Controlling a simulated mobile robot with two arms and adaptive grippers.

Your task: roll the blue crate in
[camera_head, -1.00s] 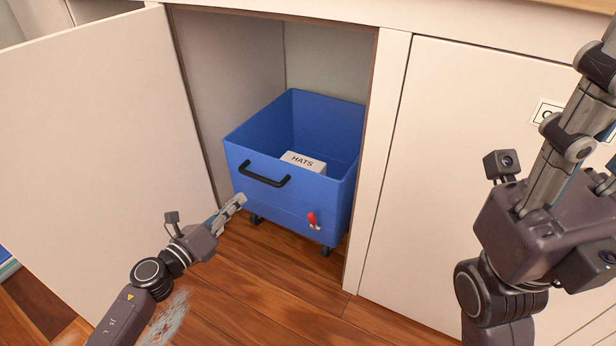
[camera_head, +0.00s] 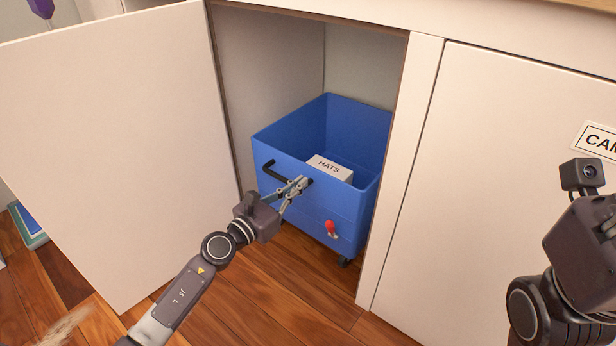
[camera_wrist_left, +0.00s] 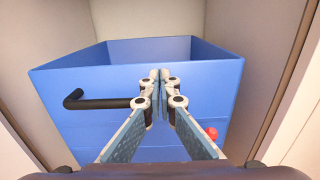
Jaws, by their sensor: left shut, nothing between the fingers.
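The blue crate (camera_head: 290,156) stands on casters inside the open cabinet bay, with its front face toward me. My left gripper (camera_head: 303,183) is shut and empty, in front of the crate's front face by the right end of the handle. In the left wrist view its fingertips (camera_wrist_left: 160,76) meet before the crate (camera_wrist_left: 90,130), overlapping the handle's right end (camera_wrist_left: 110,103). I cannot tell whether they touch it.
The cabinet door (camera_head: 110,140) stands open on the left. A cabinet post (camera_head: 402,170) and a closed panel (camera_head: 490,180) border the bay on the right. The wooden floor (camera_head: 290,300) in front is clear apart from my arm.

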